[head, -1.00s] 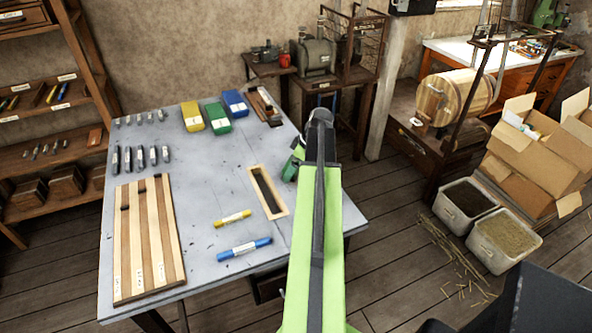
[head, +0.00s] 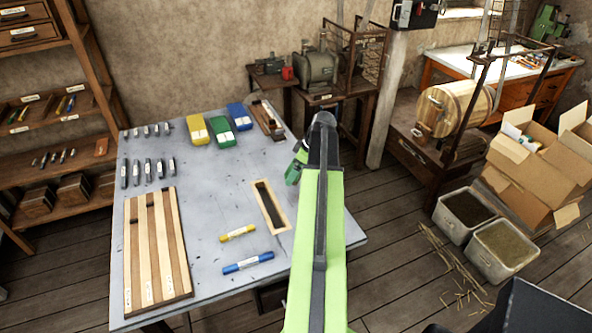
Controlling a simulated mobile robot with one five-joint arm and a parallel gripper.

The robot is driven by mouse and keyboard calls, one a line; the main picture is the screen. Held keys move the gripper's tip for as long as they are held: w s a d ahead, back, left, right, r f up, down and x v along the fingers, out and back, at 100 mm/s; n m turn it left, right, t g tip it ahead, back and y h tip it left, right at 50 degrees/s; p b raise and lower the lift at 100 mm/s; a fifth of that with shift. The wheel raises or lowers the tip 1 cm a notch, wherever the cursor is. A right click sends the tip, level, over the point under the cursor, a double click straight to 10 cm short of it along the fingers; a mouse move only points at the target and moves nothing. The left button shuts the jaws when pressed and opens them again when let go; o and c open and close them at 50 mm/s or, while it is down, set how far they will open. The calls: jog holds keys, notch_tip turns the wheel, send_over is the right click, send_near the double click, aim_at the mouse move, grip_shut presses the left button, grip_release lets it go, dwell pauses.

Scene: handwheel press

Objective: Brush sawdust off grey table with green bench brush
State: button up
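The grey table (head: 205,260) fills the left and middle of the view. Small dark specks show on its top, but I cannot tell whether they are sawdust. A dark green piece with a pale patch (head: 294,172) shows just left of my raised arm, over the table's right side. It may be the green bench brush, but my arm covers part of it. My gripper is hidden behind my arm or too unclear to make out, so its fingers and hold do not show.
A striped wooden board (head: 157,250), a narrow wooden tray (head: 286,222), yellow (head: 238,233) and blue (head: 248,262) marker-like sticks, and yellow, green and blue blocks (head: 221,131) lie on the table. Two bins (head: 504,252) and cardboard boxes (head: 540,160) stand right. The table's middle is fairly clear.

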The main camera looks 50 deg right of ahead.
notch_tip(320, 180, up, 3)
jog(key=p, duration=0.3)
jog(key=shift+r, duration=0.1)
